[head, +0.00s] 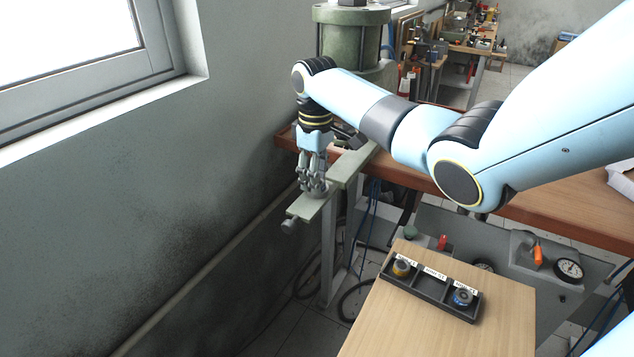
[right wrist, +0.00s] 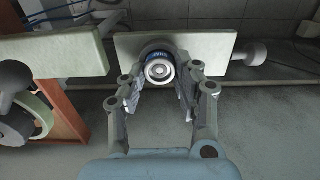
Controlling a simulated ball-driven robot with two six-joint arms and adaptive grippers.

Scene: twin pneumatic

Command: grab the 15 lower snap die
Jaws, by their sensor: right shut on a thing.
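The lower snap die (right wrist: 158,70) is a small round metal piece with a blue band, seated in a dark round holder on the pale green arm (right wrist: 205,44) of the press. My right gripper (head: 313,184) points down over the end of that arm. In the right wrist view its fingers (right wrist: 158,88) are shut on the die from both sides. The die's number cannot be read. In the head view the fingers mostly hide the die. My left gripper is out of view.
The green press body (head: 350,40) stands behind my wrist. A knob (head: 289,225) sticks out at the arm's end.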

